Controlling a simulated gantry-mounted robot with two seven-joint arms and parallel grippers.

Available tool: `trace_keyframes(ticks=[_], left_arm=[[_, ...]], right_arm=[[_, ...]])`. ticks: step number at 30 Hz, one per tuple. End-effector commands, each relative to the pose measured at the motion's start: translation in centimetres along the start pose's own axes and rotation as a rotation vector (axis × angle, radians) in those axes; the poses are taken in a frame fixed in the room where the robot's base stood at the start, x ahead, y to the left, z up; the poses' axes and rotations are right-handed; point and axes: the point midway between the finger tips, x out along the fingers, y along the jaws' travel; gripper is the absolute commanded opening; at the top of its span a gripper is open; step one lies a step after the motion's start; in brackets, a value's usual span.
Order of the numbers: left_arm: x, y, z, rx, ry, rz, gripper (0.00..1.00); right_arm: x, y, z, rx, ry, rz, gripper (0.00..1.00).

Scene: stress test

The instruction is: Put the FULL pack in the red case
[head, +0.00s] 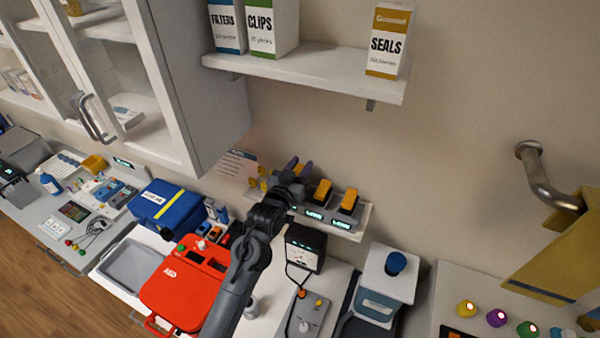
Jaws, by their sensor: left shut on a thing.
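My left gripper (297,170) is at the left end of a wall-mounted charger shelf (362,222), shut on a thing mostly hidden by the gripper. A little orange shows between its fingers, so it looks like a pack. Two other orange-topped packs, a middle pack (321,192) and a right pack (349,201), sit in docks to its right. Small lit displays are below them, too small to read surely. The red case (180,287), marked AED, lies on the white counter below and left of the gripper; my left arm covers its right side. My right gripper is out of view.
A blue case (165,204) and a grey tray (134,268) are left of the red case. A black meter (305,247) stands under the charger shelf. A glass-door cabinet (190,80) overhangs at upper left. An upper shelf (310,70) holds boxes.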

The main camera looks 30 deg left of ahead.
Motion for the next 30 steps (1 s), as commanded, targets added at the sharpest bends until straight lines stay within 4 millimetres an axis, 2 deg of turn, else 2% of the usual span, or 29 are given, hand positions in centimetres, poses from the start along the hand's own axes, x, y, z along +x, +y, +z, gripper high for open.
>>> trace_keyframes(ticks=[3,7,21,22,26,30], left_arm=[[0.0,0.0,1.1,-0.001,-0.003,0.0,0.0],[-0.1,0.0,2.2,0.0,-0.002,0.0,0.0],[0.0,0.0,3.0,0.0,0.0,0.0,0.0],[0.0,0.0,3.0,0.0,-0.001,0.0,0.37],[-0.1,0.0,3.0,0.0,-0.001,0.0,0.57],[0.0,0.0,3.0,0.0,-0.001,0.0,0.59]], right_arm=[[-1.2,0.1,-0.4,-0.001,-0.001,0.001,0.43],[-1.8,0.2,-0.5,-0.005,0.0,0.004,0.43],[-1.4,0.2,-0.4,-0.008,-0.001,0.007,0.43],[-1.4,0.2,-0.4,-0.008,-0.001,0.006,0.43],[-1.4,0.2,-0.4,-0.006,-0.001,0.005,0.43],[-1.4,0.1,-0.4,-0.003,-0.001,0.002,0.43]])
